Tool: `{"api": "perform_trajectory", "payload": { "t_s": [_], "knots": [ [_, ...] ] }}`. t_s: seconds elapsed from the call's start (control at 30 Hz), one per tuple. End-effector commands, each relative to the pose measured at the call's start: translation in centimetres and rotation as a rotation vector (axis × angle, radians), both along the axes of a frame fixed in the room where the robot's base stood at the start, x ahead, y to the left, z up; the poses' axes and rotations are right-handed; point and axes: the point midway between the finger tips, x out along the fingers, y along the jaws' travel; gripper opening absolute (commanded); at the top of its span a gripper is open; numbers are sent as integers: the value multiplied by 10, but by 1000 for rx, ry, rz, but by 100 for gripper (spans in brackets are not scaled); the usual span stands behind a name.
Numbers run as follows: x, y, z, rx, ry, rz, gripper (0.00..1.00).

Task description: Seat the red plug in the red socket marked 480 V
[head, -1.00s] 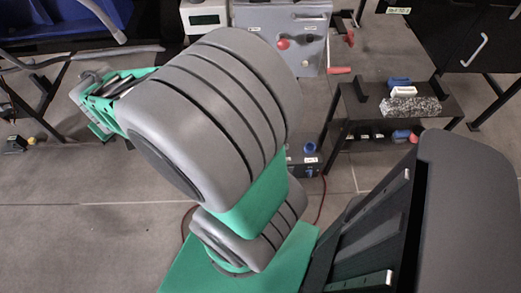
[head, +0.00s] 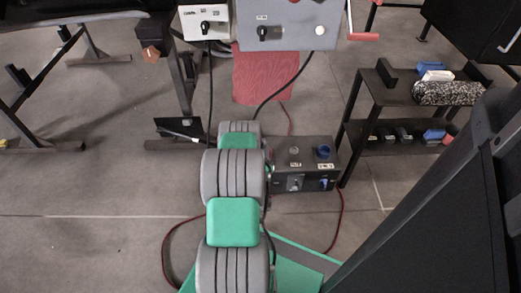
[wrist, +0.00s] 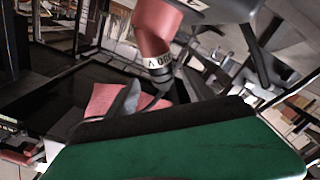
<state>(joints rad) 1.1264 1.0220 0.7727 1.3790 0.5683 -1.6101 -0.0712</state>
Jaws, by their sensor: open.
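In the wrist view a red cylindrical connector body (wrist: 152,28) hangs down at top centre. It has a pale band lettered with a "V"; the rest is hard to read. I cannot tell whether it is the plug, the socket or both. My gripper (wrist: 158,95) is open just below it, its dark fingers partly blurred, with nothing clearly held. In the head view my arm links hide the gripper. No red plug or red socket can be made out there.
A dark box (head: 303,163) with blue fittings stands right of my arm. Grey panels with black knobs (head: 290,22) are at the back, above a red sheet (head: 265,80). A black shelf (head: 400,98) is at right. Dark cables hang near my arm.

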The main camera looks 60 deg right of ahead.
Motion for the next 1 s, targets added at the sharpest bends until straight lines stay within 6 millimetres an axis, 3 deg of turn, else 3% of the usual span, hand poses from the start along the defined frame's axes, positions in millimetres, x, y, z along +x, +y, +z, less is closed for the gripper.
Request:
{"api": "perform_trajectory", "payload": {
  "t_s": [0.1, 0.23, 0.57, 1.0],
  "knots": [
    [15, -19, -5, -3, 0, 2, 61],
    [20, -30, -1, 1, 1, 2, 61],
    [22, -37, 1, 2, -1, -1, 61],
    [22, -37, 1, 2, -1, -1, 26]
  ]
}}
